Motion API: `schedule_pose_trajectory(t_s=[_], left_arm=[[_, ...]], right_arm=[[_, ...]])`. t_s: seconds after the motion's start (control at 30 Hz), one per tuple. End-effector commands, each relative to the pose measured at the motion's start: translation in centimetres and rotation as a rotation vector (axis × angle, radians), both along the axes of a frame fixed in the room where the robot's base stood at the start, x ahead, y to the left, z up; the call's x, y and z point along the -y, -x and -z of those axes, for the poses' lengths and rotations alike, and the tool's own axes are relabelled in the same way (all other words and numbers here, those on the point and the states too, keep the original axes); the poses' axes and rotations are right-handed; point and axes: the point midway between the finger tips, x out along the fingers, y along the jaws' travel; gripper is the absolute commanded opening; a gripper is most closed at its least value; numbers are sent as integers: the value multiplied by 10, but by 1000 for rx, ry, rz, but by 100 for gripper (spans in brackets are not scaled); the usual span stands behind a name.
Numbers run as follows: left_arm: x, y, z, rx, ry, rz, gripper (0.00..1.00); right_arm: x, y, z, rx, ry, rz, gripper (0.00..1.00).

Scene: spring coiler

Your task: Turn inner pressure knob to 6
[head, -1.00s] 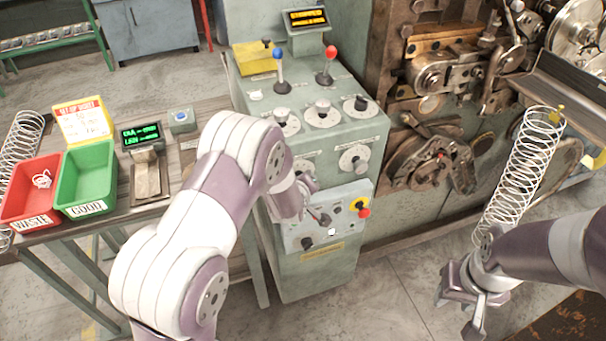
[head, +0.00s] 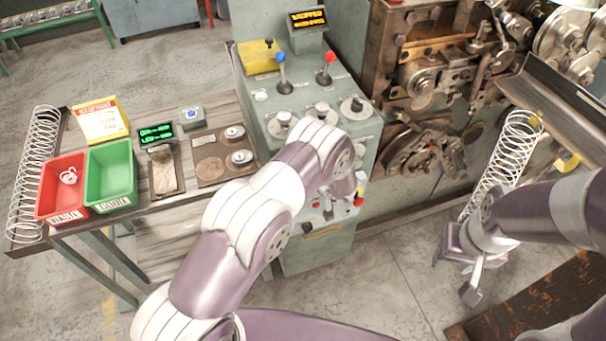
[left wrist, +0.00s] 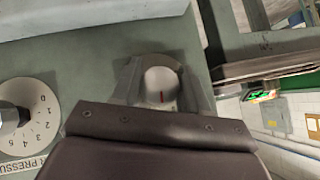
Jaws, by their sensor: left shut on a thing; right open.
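In the left wrist view, my left gripper (left wrist: 162,100) is shut on a pale round knob (left wrist: 162,82) with a red pointer line. The gripper hides the scale around this knob. Another pressure dial (left wrist: 35,112) with a printed number scale sits to its left; its label is cut off, so I cannot tell which is the inner one. In the head view my left arm covers the front of the grey-green console (head: 320,255), and the left fingers are hidden. My right gripper (head: 462,278) is open and empty, low over the floor, right of the console.
The console top carries several dials, a blue-topped lever (head: 281,72) and a red-topped lever (head: 327,68). A red bin (head: 62,190) and a green bin (head: 110,177) stand on the left table. The coiling machine (head: 430,75) and a long spring (head: 500,165) are at right.

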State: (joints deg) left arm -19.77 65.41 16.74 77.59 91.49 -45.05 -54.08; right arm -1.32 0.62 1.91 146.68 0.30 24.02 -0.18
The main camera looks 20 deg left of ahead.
Motion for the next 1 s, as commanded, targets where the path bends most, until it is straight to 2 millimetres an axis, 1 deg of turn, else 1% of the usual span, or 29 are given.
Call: schedule_pose_trajectory(t_s=[0.27,0.7,1.0], left_arm=[[1,-1,6,-141,-216,0,14],[-1,-1,6,-362,-541,1,14],[-1,0,2,-460,-685,4,14]], right_arm=[[0,0,29,0,0,0,43],[0,0,88,0,0,0,43],[0,0,113,0,0,0,43]])
